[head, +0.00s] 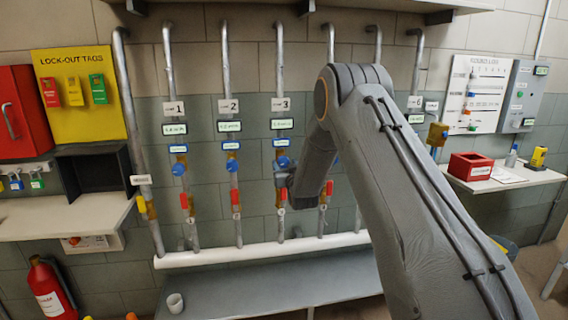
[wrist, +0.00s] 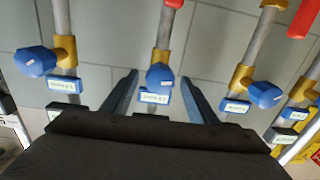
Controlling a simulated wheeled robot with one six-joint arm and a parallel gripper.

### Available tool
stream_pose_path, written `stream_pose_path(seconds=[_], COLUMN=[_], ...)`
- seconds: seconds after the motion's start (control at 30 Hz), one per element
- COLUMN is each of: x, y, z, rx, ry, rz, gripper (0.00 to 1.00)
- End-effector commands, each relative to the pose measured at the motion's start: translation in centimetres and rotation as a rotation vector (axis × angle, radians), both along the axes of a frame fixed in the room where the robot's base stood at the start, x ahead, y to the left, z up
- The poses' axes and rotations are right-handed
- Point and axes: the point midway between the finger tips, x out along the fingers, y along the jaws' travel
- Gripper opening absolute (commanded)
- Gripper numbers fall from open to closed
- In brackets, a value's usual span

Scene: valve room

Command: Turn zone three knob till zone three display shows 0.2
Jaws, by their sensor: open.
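The zone three display (head: 282,124) is a small lit panel under the white sign "3" (head: 283,105); its digits are too blurred to read. The blue zone three knob (head: 283,162) sits below it on the third pipe, partly hidden by my gripper and wrist. In the wrist view, which looks upside down, a blue knob (wrist: 158,77), apparently zone three's, lies between the two blue-grey fingers of my gripper (wrist: 160,97). The fingers are open, with a gap on each side of the knob. Contact is not visible.
Neighbouring blue knobs show at left (wrist: 35,62) and right (wrist: 265,95) in the wrist view. Red handles (head: 236,198) hang lower on the pipes. A white horizontal pipe (head: 240,252) and grey bench (head: 260,285) are below.

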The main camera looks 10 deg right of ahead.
Motion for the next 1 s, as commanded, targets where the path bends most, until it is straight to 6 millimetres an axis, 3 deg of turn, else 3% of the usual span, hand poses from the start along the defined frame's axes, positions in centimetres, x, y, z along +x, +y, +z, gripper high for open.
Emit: stream_pose_path(seconds=[0.2, 0.53, 0.8, 1.0], x=[1.8, 2.2, 2.1, 2.2], y=[0.1, 0.1, 0.1, 0.1], z=[-0.1, 0.0, 0.0, -0.1], rx=[0.000, 0.000, 0.000, 0.013], ry=[0.002, 0.002, 0.002, 0.001], rz=[0.000, 0.000, 0.000, 0.001], gripper=[0.53, 0.53, 0.13, 0.13])
